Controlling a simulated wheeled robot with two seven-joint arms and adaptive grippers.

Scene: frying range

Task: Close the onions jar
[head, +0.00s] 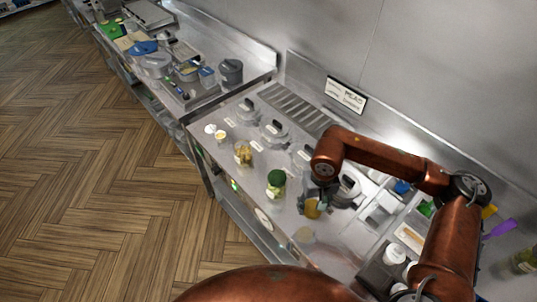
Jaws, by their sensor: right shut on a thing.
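My right gripper (312,206) points down over the counter's front half and is shut on a small amber-yellow jar or container, partly hidden by the fingers. Left of it stands a glass jar with a green top (276,183). Further left stands a glass jar with yellowish contents (243,154); I cannot tell whether it has a lid. No label is readable, so I cannot tell which jar holds onions. My left gripper is not in view.
The steel counter (228,173) has several lidded wells (275,131) along its back. Two small whitish round items (215,132) lie at its left end. White bottles (394,255) stand in a dark holder at the right. Bare steel shows between the jars.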

